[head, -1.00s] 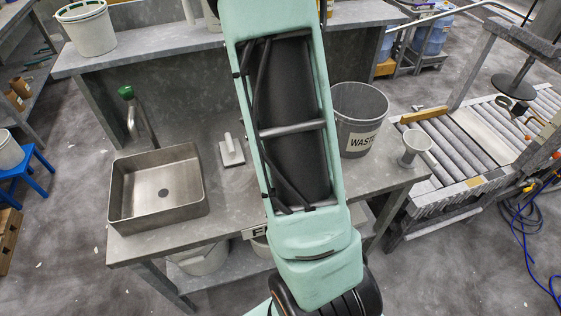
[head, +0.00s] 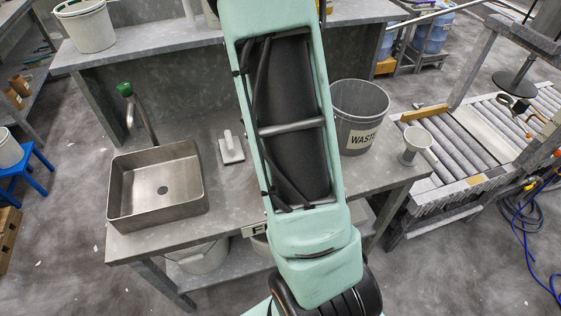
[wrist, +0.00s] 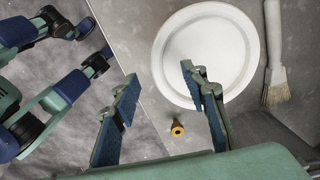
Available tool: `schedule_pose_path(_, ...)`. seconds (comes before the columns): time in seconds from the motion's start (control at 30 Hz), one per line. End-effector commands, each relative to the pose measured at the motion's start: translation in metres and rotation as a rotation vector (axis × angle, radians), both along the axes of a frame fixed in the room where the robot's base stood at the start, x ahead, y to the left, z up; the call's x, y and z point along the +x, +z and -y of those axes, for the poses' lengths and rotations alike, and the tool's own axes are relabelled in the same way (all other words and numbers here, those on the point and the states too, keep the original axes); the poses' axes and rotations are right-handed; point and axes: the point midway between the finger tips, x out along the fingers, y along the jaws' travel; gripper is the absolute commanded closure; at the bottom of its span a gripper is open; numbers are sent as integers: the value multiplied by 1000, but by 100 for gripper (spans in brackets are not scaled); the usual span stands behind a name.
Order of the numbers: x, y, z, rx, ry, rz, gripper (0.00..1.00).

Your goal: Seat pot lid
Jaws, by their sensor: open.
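A white round disc with a raised rim, which looks like the lid (wrist: 228,50), lies on the grey surface in the wrist view. My gripper (wrist: 160,74) is open, with nothing held between its two blue-padded fingers. In the head view my own arm covers the middle of the bench and hides the gripper and the disc. No pot can be clearly picked out.
A brush (wrist: 275,60) lies right of the disc, and a small brass-coloured fitting (wrist: 177,128) is below it. The bench holds a steel sink (head: 157,188), a white scraper-like tool (head: 231,150), a waste bin (head: 357,112) and a funnel (head: 414,143). A white pail (head: 85,27) stands on the back shelf.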

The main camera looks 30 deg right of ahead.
Motion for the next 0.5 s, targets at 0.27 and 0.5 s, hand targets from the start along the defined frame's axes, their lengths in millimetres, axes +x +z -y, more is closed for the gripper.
schedule_pose_path(0.27,0,10,0,0,0,1,60)
schedule_pose_path(0.5,1,35,0,-1,1,2,60)
